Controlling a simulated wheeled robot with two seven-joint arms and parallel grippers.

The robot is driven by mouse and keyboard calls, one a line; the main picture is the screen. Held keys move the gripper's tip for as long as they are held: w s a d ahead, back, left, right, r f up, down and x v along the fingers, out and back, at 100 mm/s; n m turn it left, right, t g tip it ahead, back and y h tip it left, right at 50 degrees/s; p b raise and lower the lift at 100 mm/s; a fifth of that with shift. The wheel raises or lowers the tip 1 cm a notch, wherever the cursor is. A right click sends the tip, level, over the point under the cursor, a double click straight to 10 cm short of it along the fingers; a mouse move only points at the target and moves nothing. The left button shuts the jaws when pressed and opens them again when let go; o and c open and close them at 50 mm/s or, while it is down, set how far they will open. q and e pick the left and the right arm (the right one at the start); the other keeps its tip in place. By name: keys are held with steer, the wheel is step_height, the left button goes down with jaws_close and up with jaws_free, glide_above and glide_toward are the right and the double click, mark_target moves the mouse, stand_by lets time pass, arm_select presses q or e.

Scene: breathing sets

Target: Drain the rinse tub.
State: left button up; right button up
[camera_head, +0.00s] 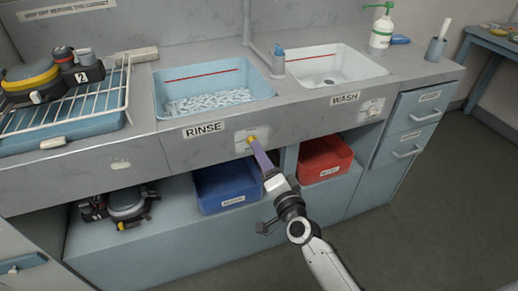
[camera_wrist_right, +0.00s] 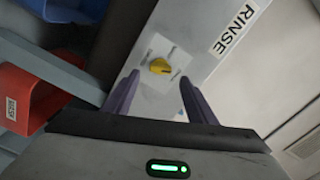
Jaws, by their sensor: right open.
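The rinse tub (camera_head: 213,80) is the light blue left basin, with rippled, pale water in it and a red line on its back wall. Below it, on the counter front beside the RINSE label (camera_head: 204,130), is a yellow knob (camera_head: 251,139) on a white plate. In the right wrist view the yellow knob (camera_wrist_right: 160,66) sits between the purple fingers. My right gripper (camera_head: 256,150) is open at the knob, and in the wrist view its fingertips (camera_wrist_right: 158,77) flank it with gaps on both sides. Its distance from the plate is hard to tell. My left gripper is out of view.
The wash tub (camera_head: 337,66) is to the right, with its own control plate (camera_head: 371,110). A blue bin (camera_head: 227,187) and a red bin (camera_head: 324,158) stand on the shelf below. A rack with breathing gear (camera_head: 68,93) is at left. A soap bottle (camera_head: 382,27) stands behind.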

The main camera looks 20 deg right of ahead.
steer(key=s, duration=0.6)
steer(key=shift+s, duration=0.2)
steer(key=shift+d, duration=0.1)
steer(key=s+a+f+n+g+y, duration=0.1)
steer(key=s+f+n+g, duration=0.3)
steer(key=s+f+n, duration=0.3)
steer(key=s+a+f+n+g, duration=0.2)
steer(key=s+f+n+g, duration=0.3)
steer(key=s+f+n, duration=0.3)
steer(key=s+f, duration=0.4)
steer(key=s, duration=0.5)
steer(key=shift+s+y, duration=0.2)
steer(key=shift+y, duration=0.2)
steer(key=shift+c, duration=0.6)
